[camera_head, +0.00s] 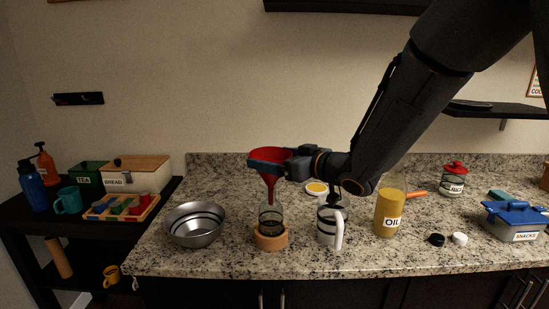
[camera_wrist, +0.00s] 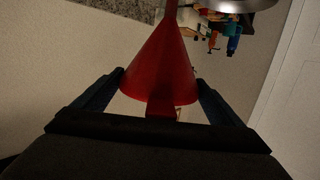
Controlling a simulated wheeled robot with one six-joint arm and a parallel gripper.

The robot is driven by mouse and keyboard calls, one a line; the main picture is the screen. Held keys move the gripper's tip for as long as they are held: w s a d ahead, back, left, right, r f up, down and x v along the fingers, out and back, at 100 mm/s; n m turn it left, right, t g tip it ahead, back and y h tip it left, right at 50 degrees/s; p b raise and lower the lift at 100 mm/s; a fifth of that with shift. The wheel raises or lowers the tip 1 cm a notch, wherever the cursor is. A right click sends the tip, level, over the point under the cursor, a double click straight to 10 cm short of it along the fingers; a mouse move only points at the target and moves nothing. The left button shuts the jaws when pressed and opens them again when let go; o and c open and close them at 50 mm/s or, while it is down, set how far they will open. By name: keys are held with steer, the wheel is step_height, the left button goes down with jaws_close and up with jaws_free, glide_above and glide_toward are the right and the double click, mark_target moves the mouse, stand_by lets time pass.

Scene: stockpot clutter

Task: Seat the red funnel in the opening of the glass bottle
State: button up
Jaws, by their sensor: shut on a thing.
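My gripper (camera_head: 268,165) is shut on the red funnel (camera_head: 270,158), holding it by its wide upper part. In the wrist view the funnel (camera_wrist: 162,75) fills the space between the two fingers. The funnel is roughly upright with its spout pointing down. The glass bottle (camera_head: 271,222) stands upright on the counter in a round wooden base (camera_head: 270,240). The funnel is above the bottle, and its spout tip is at about the bottle's neck. I cannot tell whether the tip is inside the opening or in front of it.
A steel bowl (camera_head: 195,225) stands left of the bottle. A white-handled press (camera_head: 329,225) and an oil bottle (camera_head: 389,212) stand close on the right, below my arm. A small yellow-filled bowl (camera_head: 316,188) is behind. The counter's front edge (camera_head: 340,269) is clear.

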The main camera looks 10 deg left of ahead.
steer(key=o, duration=0.9)
steer(key=b+v, duration=0.2)
steer(key=v, duration=0.5)
steer(key=shift+s+d, duration=0.15)
steer(key=shift+d, duration=0.2)
steer(key=shift+r, duration=0.1)
